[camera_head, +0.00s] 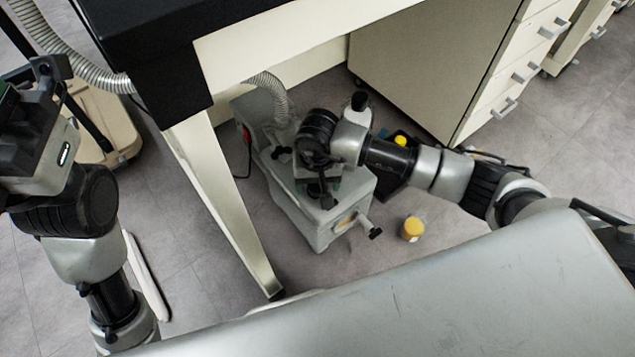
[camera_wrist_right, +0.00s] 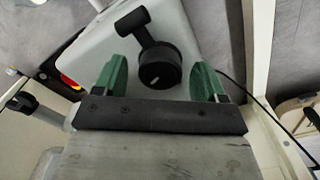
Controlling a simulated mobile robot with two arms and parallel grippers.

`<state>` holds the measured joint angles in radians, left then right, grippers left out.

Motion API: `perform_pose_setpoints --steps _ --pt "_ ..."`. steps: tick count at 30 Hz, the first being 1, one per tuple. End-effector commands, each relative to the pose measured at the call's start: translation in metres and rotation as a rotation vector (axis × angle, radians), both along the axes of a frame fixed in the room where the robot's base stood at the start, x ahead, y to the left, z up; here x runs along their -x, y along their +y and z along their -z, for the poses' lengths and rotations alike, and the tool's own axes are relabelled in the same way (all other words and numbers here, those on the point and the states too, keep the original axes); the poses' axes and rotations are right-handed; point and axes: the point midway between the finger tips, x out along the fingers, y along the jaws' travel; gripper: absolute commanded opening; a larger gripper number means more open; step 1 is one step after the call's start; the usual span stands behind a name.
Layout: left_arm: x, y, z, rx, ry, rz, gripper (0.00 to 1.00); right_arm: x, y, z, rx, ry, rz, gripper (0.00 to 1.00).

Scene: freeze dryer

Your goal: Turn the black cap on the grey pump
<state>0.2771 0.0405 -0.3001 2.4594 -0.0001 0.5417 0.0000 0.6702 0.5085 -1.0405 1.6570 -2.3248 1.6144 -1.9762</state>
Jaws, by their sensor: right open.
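The grey pump (camera_head: 325,232) stands on the floor beside the table leg. In the right wrist view the pump's pale top (camera_wrist_right: 185,30) carries the round black cap (camera_wrist_right: 158,70), which has a small white mark. A black knob on a short neck sticks out from the cap's upper left. My right gripper (camera_head: 322,194) is over the pump's top in the head view. Its green fingers (camera_wrist_right: 161,64) are open, one on each side of the cap, with gaps visible. In the head view my right wrist hides the cap. My left arm is at the left edge; its jaws are not clear.
A table leg (camera_head: 225,195) stands left of the pump under a dark-edged tabletop (camera_head: 180,50). A ribbed hose (camera_head: 272,95) rises behind it. A yellow-lidded bottle (camera_head: 412,229) stands on the floor at right. A drawer cabinet (camera_head: 440,65) is behind. A grey surface (camera_head: 400,300) fills the front.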

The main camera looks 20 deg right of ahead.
Motion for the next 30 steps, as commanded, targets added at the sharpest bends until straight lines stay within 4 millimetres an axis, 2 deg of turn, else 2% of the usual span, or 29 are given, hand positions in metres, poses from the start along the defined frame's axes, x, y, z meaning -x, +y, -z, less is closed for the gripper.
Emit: perform_pose_setpoints --steps 5,12,15,23,30 --pt "0.0001 0.0000 -0.0004 0.000 0.000 0.000 0.43 0.0000 0.0001 -0.0003 0.000 0.000 0.000 0.71" --pt "0.0000 -0.0001 -0.0002 0.000 0.000 0.000 0.43 0.0001 0.0001 -0.0004 0.000 0.001 0.000 0.35" --pt "-0.0001 -0.0002 -0.0002 0.000 0.001 0.000 0.43 0.0001 0.0001 -0.0004 0.000 0.001 0.000 0.22" --pt "0.0001 -0.0001 -0.0016 0.001 -0.001 0.001 0.43 0.0001 -0.0001 -0.0010 0.000 0.001 0.029 0.22" --pt "-0.0011 0.0005 -0.0028 0.004 0.012 0.003 0.43 -0.0001 -0.0005 -0.0022 0.002 0.001 0.154 0.22"
